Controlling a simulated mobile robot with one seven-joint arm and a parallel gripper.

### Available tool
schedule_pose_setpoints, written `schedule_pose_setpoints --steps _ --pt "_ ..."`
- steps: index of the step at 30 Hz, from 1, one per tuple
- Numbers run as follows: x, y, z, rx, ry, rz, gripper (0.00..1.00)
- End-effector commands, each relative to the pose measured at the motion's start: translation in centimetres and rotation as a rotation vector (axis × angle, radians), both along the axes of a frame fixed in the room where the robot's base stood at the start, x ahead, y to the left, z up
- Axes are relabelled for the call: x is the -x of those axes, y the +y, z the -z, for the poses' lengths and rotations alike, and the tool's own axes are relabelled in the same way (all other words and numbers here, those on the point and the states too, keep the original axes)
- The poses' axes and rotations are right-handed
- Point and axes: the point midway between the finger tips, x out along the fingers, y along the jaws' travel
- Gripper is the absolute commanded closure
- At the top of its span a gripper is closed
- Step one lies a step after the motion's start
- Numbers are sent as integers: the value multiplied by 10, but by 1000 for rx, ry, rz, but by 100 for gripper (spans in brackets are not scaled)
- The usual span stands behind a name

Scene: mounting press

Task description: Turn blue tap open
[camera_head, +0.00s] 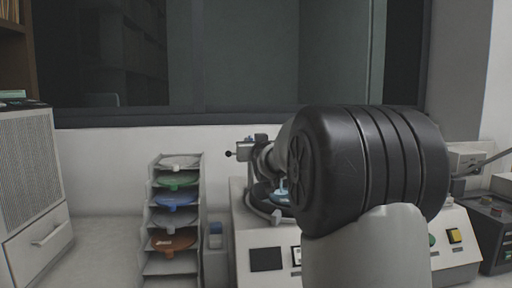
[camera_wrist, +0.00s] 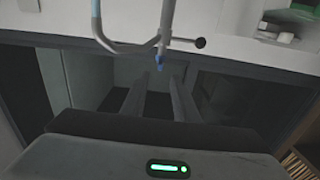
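In the wrist view, a small blue piece (camera_wrist: 158,59), which looks like the blue tap, sits at the end of a bent grey pipe (camera_wrist: 128,46). My gripper (camera_wrist: 160,80) is open, its two fingers apart. The blue piece shows just past the fingertips, roughly in line with the gap. I cannot tell whether anything touches. A thin rod with a black ball knob (camera_wrist: 200,43) runs off to the right. In the head view, this ball knob (camera_head: 229,154) shows left of my arm, which hides my gripper and the blue piece.
The white press housing (camera_head: 262,225) stands behind and below my arm. A rack (camera_head: 155,205) of coloured discs stands to its left, and a grey cabinet (camera_head: 30,190) at far left. A dark-framed window (camera_head: 280,60) is behind. Counter between cabinet and rack looks clear.

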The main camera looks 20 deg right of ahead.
Motion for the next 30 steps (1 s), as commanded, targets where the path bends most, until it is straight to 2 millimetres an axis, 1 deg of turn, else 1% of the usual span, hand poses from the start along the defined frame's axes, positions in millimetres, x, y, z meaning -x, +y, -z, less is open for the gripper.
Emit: schedule_pose_setpoints --steps 1,3,7,24,26,29,30 --pt "9 2 0 1 0 0 73" --pt "17 5 -1 0 0 0 73" --pt "27 7 0 0 -1 0 73" --pt "30 10 1 -1 5 -3 73" --pt "35 18 3 -6 25 -9 73" --pt "55 45 15 -27 106 -32 73" --pt "69 60 24 -39 155 -44 73"
